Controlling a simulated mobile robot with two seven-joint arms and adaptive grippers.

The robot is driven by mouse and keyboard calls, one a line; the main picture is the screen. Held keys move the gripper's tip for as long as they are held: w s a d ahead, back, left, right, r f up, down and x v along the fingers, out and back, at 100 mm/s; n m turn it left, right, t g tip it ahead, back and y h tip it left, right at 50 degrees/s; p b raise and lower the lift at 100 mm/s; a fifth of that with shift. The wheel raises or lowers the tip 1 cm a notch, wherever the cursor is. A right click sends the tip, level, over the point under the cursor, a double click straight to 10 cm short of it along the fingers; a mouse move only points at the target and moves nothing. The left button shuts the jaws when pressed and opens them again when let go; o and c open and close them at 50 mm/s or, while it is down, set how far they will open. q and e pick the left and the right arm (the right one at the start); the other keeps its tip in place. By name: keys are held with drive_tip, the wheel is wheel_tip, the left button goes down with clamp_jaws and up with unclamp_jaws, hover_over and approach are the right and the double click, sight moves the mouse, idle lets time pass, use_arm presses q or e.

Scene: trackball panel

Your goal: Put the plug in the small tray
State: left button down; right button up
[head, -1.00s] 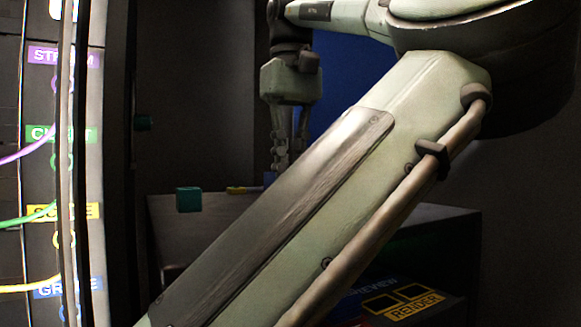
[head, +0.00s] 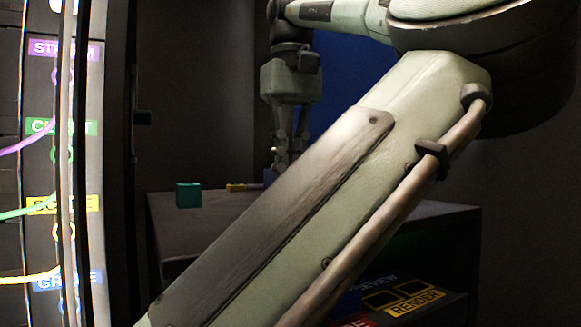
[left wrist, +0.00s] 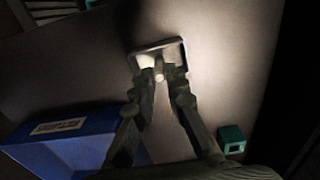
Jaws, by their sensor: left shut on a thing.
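My left gripper (head: 285,160) points down over the dark shelf top in the head view. In the left wrist view the gripper (left wrist: 159,76) is shut on a small pale piece, which looks like the plug (left wrist: 159,75); its round end shows between the fingertips. Just beyond the fingertips is a small rectangular thing with a dark rim (left wrist: 158,45), light inside, which may be the small tray. The plug overlaps it in this view; I cannot tell whether they touch. My right gripper is not in view.
A blue box with a white label (left wrist: 60,128) is close beside the fingers. A panel with coloured labels and cables (head: 62,127) stands at left.

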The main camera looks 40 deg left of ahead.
use_arm(q)
drive_tip(key=shift+f, duration=0.25)
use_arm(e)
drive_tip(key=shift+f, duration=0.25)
use_arm(q)
drive_tip(key=c, duration=1.5)
unclamp_jaws()
drive_tip(key=shift+o, duration=0.2)
drive_tip(key=shift+r, duration=0.1)
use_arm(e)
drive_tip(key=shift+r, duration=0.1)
